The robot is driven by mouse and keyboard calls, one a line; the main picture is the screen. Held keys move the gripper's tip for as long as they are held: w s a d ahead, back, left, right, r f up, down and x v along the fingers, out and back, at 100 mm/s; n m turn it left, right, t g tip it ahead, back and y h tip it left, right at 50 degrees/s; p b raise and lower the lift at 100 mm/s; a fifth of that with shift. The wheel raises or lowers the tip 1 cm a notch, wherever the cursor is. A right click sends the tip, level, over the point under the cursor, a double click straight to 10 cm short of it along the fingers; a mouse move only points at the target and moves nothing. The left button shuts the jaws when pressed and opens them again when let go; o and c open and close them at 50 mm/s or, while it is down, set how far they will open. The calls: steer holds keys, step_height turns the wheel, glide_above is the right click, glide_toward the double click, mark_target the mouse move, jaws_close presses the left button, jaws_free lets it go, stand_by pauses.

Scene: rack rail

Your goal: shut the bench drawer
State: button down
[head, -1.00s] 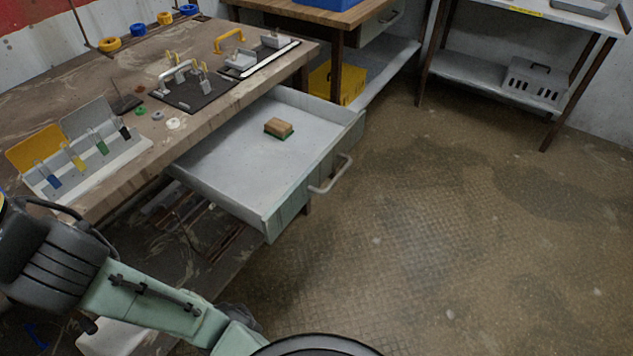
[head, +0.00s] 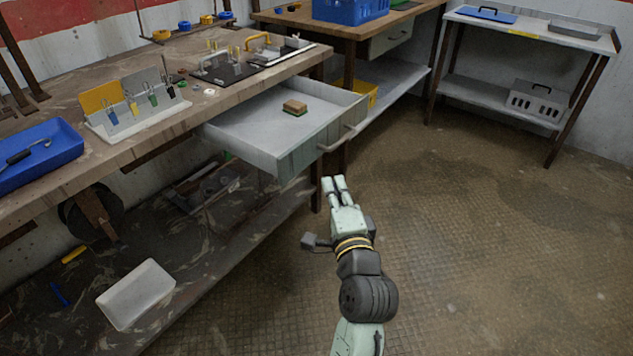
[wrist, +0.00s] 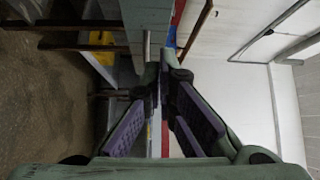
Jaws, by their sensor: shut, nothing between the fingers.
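The bench drawer (head: 262,133) is pulled out from under the wooden workbench (head: 170,82), its inside open to view. A small brown and green block (head: 295,107) lies in it. The drawer's light bar handle (head: 337,139) is on its front face. My gripper (head: 334,179) is in front of and below the drawer front in the head view, apart from the handle as far as I can tell. In the wrist view my gripper (wrist: 160,78) has its fingertips together with nothing between them, and part of the drawer front (wrist: 146,18) lies beyond them.
A blue tray (head: 40,158) and a key rack (head: 135,115) stand on the bench. A white bin (head: 136,294) lies on the lower shelf (head: 215,265). Another table with a blue crate (head: 350,9) is behind. The floor (head: 480,240) to the right is clear.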

steer(key=d+f, duration=0.1)
steer(key=f, duration=0.1)
steer(key=m+p, duration=0.1)
steer(key=p, duration=0.1)
glide_toward(315, 148)
steer(key=w+d, duration=0.2)
steer(key=w+a, duration=0.1)
steer(key=w+a+p, duration=0.1)
steer(key=shift+w+a+r, duration=0.2)
steer(key=shift+w+a, duration=0.1)
steer(key=shift+a, duration=0.1)
